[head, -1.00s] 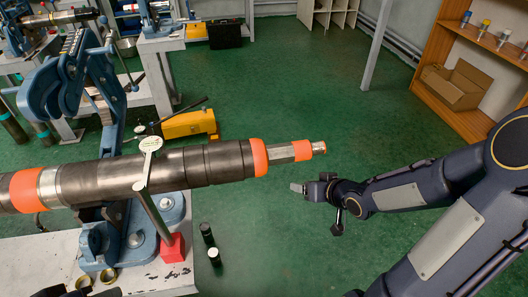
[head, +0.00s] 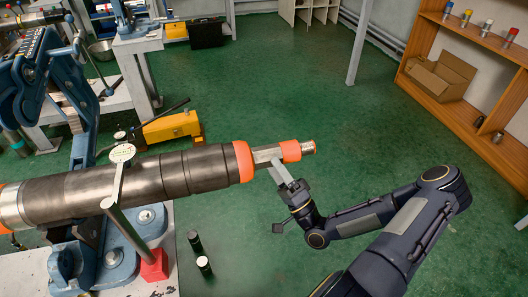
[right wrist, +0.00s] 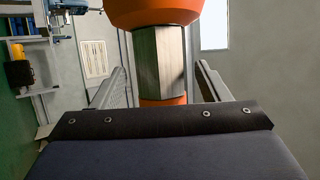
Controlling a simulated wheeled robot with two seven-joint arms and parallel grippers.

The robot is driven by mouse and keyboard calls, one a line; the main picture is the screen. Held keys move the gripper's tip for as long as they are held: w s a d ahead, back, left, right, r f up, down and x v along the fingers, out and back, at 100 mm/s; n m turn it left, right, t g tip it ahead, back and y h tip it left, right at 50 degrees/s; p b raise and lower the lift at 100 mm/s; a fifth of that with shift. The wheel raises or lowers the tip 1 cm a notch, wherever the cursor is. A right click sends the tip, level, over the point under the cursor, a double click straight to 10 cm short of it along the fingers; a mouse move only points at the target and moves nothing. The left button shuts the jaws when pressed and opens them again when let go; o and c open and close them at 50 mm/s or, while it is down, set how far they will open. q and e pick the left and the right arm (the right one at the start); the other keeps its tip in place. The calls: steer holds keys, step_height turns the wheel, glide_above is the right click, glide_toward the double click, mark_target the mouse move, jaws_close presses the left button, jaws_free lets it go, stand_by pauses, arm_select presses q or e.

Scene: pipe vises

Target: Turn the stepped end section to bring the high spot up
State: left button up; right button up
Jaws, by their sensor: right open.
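A long dark steel pipe (head: 150,178) lies across the blue vise (head: 112,262) at the left. Its right end is a stepped end section with an orange band (head: 244,161), a bare metal hex part (head: 265,154) and a smaller orange ring (head: 290,150) near the tip. My right gripper (head: 284,172) is at the hex part, just below it. In the right wrist view the hex part (right wrist: 160,62) stands between my two open fingers (right wrist: 160,88), with a gap on each side. My left gripper is not in view.
A gauge on a post with a red base (head: 154,265) stands beside the pipe. Small dark cylinders (head: 195,242) stand on the floor near the bench edge. An orange shelf (head: 480,70) stands at the far right.

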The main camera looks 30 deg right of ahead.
mark_target(266, 155)
steer(key=shift+p+x, duration=0.4)
steer(key=shift+x, duration=1.9)
steer(key=shift+c, duration=0.4)
